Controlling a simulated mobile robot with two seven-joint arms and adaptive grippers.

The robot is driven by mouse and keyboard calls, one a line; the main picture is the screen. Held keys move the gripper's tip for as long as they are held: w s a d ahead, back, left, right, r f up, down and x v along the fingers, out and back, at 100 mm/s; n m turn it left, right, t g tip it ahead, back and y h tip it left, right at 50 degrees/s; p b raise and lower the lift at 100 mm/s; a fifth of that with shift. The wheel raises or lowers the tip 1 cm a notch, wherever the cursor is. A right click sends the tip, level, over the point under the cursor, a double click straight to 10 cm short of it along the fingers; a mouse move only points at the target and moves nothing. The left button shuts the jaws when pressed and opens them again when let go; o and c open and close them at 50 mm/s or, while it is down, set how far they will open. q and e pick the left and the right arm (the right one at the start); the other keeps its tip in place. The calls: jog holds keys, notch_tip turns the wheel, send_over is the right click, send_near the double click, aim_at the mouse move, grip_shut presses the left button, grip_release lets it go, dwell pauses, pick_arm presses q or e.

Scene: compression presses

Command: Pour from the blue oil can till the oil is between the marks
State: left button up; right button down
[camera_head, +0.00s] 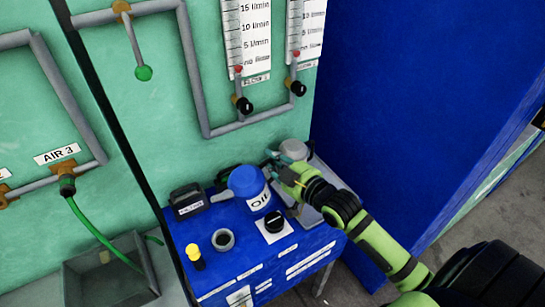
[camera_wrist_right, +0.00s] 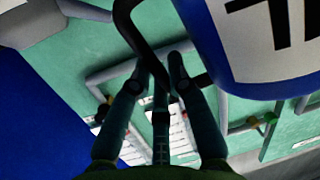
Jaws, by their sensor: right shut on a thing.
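The blue oil can (camera_head: 246,183) with a white "Oil" label is over the blue machine top (camera_head: 243,258) in the head view. A grey spout-like piece shows at its left; I cannot tell whether any oil flows. My right gripper (camera_head: 276,166) is at the can's right side. In the right wrist view my gripper (camera_wrist_right: 160,72) is shut on the can's black handle (camera_wrist_right: 140,35), and the can (camera_wrist_right: 225,65) fills the upper right. An open grey ring (camera_head: 223,240) is on the machine top. I cannot make out an oil level or its marks. My left gripper is not in view.
A black labelled block (camera_head: 187,201), a yellow-topped plug (camera_head: 194,254) and a black knob (camera_head: 274,222) stand around the ring. Flow gauges (camera_head: 238,45) are on the green wall behind. A blue wall (camera_head: 415,100) bounds the right; a grey bin (camera_head: 105,270) is at lower left.

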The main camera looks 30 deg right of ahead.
aim_at(260, 165)
jog(key=shift+r, duration=0.2)
jog(key=shift+a+r+n+p, duration=0.1)
jog(key=shift+r+n+p, duration=0.2)
jog(key=shift+p, duration=0.3)
jog(key=shift+a+r+n+h+p, duration=0.2)
jog(key=shift+n+p, duration=0.1)
jog(key=shift+n, duration=0.3)
jog(key=shift+a+r+n+h+p, duration=0.1)
jog(key=shift+a+r+n+p, duration=0.15)
jog(key=shift+n, duration=0.35)
jog(key=a+n, duration=0.1)
jog(key=n, duration=0.1)
jog(key=a+n+t, duration=0.1)
jog(key=a+n, duration=0.1)
jog(key=shift+s+h, duration=0.4)
jog(key=shift+s+a+r+n+p, duration=0.15)
jog(key=shift+a+r+n+p, duration=0.75)
jog(key=shift+r+p, duration=0.1)
dwell(4.2)
